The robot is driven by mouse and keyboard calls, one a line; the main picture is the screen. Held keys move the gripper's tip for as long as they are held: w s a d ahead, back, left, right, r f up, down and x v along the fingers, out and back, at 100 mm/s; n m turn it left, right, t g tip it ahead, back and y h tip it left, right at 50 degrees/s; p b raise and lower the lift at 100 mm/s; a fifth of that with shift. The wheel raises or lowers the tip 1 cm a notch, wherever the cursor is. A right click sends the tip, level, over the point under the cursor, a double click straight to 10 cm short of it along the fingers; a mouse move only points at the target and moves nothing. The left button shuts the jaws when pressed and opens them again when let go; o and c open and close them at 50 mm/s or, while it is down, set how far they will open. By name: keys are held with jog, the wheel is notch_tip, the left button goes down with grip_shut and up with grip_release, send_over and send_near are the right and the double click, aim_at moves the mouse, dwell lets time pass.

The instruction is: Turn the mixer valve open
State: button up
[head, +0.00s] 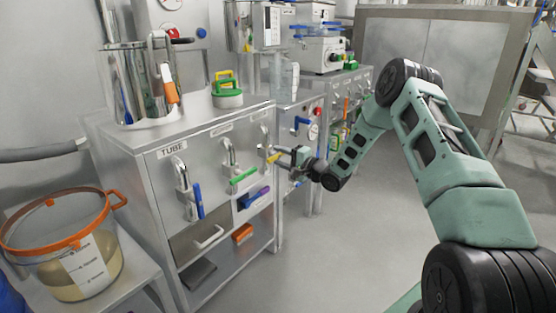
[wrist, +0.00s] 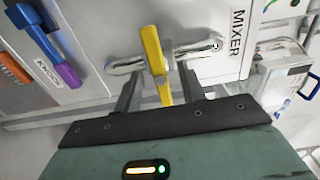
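The mixer valve has a yellow lever handle (wrist: 152,48) on a silver pipe (wrist: 200,47), beside the MIXER label (wrist: 237,20) on the cabinet front. In the wrist view the handle runs roughly lengthwise between my fingers, across the pipe. My gripper (wrist: 158,72) is open, with one finger on each side of the handle and a visible gap to each. In the head view my gripper (head: 288,160) is at the cabinet's right end, and the yellow handle (head: 273,157) shows just left of it. I cannot tell whether a finger touches the pipe.
A blue handle (head: 198,201) under the TUBE label and a green handle (head: 243,177) are on the same cabinet front. Blue and purple items (head: 254,197) sit below. A round tub (head: 68,255) stands at the left. The floor (head: 345,250) right of the cabinet is clear.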

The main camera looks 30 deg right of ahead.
jog(key=shift+x, duration=0.8)
grip_shut()
